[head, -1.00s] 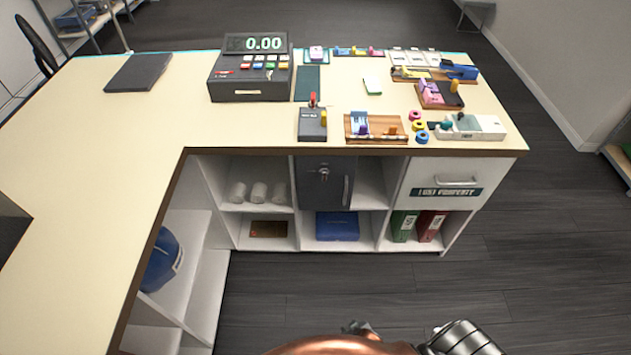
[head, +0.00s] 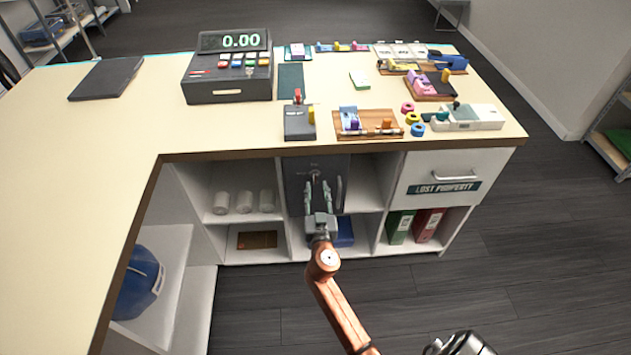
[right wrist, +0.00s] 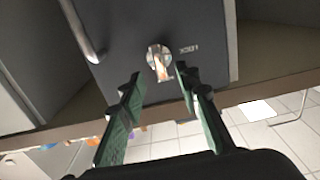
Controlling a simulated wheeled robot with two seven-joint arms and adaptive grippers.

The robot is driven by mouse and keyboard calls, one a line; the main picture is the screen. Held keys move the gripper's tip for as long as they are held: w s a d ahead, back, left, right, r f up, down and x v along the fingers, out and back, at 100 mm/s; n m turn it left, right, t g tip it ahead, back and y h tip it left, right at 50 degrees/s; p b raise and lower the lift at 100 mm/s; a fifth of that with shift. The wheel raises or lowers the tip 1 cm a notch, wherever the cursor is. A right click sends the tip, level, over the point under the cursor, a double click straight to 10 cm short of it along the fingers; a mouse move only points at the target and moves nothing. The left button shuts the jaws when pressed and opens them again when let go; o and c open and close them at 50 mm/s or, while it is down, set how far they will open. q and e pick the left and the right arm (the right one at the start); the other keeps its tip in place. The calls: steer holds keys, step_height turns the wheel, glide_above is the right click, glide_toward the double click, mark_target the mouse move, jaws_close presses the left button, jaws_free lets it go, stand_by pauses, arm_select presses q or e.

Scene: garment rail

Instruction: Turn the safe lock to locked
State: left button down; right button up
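The dark grey safe (head: 300,200) sits in the middle upper compartment under the counter, with a bar handle (head: 339,194) at the right of its door. Its lock (head: 315,175) is near the top of the door. In the right wrist view the lock (right wrist: 159,62) is a round metal piece with a label beside it that I cannot read surely. My right gripper (head: 317,187) is in front of the safe door, its two fingers apart. In the right wrist view the open right gripper (right wrist: 158,78) has its fingertips on either side of the lock, slightly short of it. My left gripper is not in view.
The counter (head: 90,170) overhangs the shelves. A drawer marked lost property (head: 440,175) is to the right of the safe. The floor in front is clear.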

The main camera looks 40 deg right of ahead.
mark_target(316, 179)
steer(key=shift+x, duration=2.3)
steer(key=shift+f, duration=0.1)
jaws_close()
